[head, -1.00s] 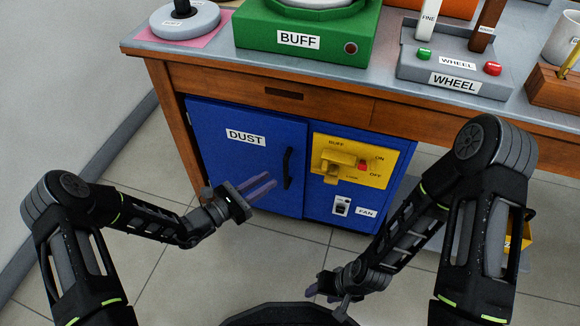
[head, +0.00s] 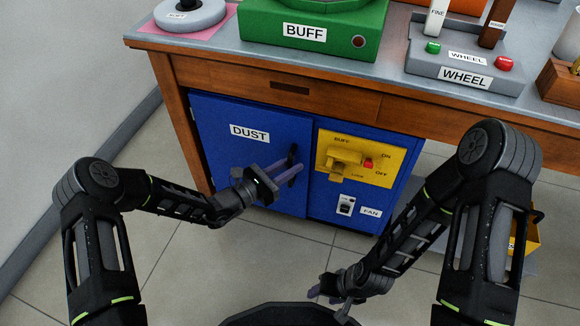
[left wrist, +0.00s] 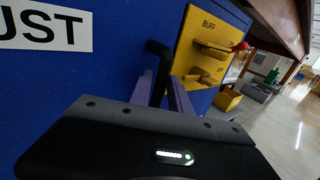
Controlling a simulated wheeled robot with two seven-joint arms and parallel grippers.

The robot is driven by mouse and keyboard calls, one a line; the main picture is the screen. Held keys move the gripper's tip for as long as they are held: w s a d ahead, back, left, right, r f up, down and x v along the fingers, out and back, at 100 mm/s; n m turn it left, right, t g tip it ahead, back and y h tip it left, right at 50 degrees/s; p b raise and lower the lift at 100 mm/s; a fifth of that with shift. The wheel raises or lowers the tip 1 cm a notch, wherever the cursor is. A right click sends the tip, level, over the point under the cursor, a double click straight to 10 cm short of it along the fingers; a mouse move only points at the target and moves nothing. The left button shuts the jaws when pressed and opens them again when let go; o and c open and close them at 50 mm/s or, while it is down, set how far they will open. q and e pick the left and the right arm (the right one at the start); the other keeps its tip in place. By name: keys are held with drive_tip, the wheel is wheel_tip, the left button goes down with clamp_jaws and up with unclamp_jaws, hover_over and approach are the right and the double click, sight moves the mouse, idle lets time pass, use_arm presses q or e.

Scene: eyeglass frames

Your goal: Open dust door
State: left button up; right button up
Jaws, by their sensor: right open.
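The blue dust door (head: 235,165), labelled DUST, is closed under the bench. Its black upright handle (head: 293,154) is near the door's right edge; the handle also shows in the left wrist view (left wrist: 158,50). My left gripper (head: 291,174) is at the handle, its two purple fingers apart with the handle between them in the left wrist view. Whether they touch it cannot be told.
Right of the door is a yellow switch panel (head: 335,175) with a lever and red knob, above a FAN switch (head: 347,205). The wooden bench (head: 230,78) carries a green BUFF machine (head: 262,30) and a grey WHEEL unit (head: 425,65). Tiled floor in front is clear.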

use_arm(q)
drive_tip(key=shift+c, duration=0.4)
clamp_jaws()
idle(0.9)
